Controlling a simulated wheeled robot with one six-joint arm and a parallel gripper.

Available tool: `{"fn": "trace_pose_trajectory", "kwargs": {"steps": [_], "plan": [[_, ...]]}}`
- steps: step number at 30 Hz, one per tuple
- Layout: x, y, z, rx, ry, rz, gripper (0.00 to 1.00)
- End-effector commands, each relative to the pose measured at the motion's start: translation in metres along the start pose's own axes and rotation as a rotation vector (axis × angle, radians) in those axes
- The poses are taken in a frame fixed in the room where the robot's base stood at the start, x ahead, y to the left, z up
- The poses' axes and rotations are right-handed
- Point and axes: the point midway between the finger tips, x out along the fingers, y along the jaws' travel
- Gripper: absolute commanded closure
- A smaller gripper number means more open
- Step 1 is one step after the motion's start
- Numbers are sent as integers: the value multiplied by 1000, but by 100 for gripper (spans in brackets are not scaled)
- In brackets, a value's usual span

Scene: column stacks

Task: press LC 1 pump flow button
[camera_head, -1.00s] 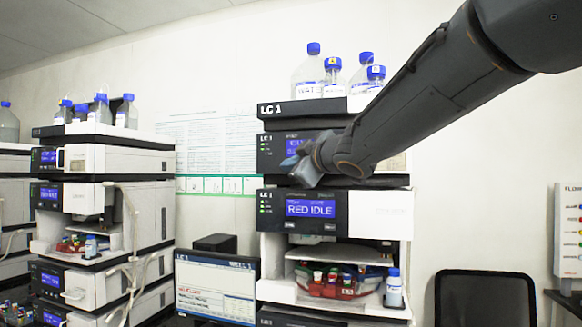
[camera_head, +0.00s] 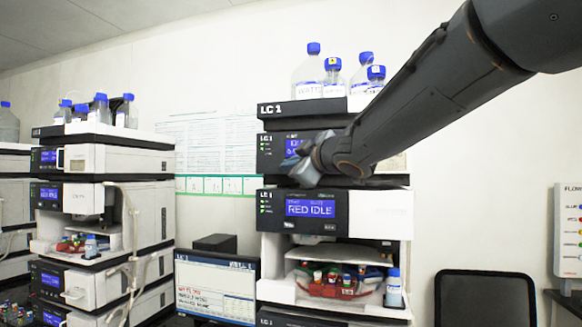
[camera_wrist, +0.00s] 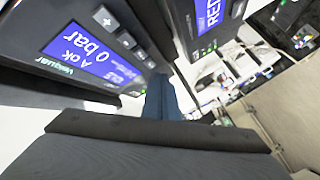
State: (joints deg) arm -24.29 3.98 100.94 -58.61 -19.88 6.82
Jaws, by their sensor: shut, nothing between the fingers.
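The LC 1 stack stands right of centre in the head view. Its upper module with a dark panel (camera_head: 270,152), labelled LC 1, has a blue display partly hidden by my gripper (camera_head: 290,166). In the wrist view this panel's display (camera_wrist: 78,52) reads "0 bar", with a column of grey buttons (camera_wrist: 127,40) beside it. My gripper's blue-grey fingers (camera_wrist: 163,92) are shut and empty, pointing at the lower part of this panel by the last buttons. I cannot tell whether the tips touch it. No flow label is legible.
Below is a module whose display (camera_head: 311,208) reads "RED IDLE", above an open bay with vials. Blue-capped bottles (camera_head: 308,72) stand on top of the stack. A monitor (camera_head: 215,288) is at lower left, other stacks farther left, a dark chair (camera_head: 485,298) at right.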

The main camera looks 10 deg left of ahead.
Motion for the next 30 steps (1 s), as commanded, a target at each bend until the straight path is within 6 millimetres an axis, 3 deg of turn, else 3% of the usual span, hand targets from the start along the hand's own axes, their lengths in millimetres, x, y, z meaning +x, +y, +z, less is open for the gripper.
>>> {"fn": "trace_pose_trajectory", "kwargs": {"steps": [30], "plan": [[7,5,5,0,-1,0,100]]}}
